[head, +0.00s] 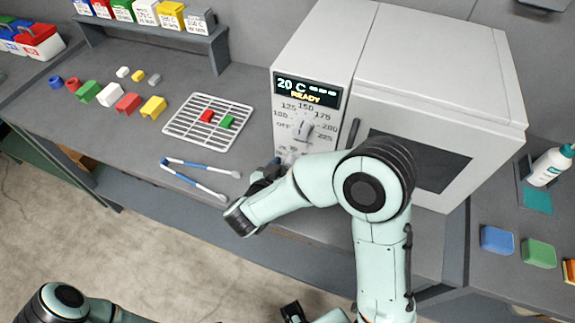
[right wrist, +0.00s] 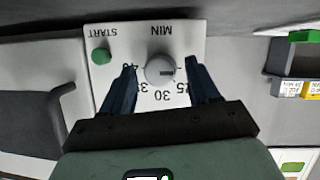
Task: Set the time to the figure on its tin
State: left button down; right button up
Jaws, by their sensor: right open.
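The oven (head: 455,60) has a lit display (head: 306,91) reading "20 C", dashes and "READY". The timer knob (right wrist: 160,70) shows in the right wrist view, upside down, below the word MIN; its dark mark points right, and figures around 30 show on the near side. My right gripper (right wrist: 160,90) is open, one finger on each side of the knob; contact cannot be told. In the head view its arm partly hides the timer.
A green START button (right wrist: 101,56) lies beside the knob. The temperature dial (head: 303,128) is above it. A wire rack (head: 180,132) holds a red and a green piece. Blue-white tongs (head: 195,180) lie near the bench edge. Loose coloured pieces (head: 128,103) lie at left.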

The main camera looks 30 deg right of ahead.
jog(key=shift+w+d+f, duration=0.1)
jog(key=shift+w+d, duration=0.05)
jog(key=shift+d, duration=0.1)
jog(key=c, duration=1)
pick_arm(q)
jog(key=shift+f, duration=0.1)
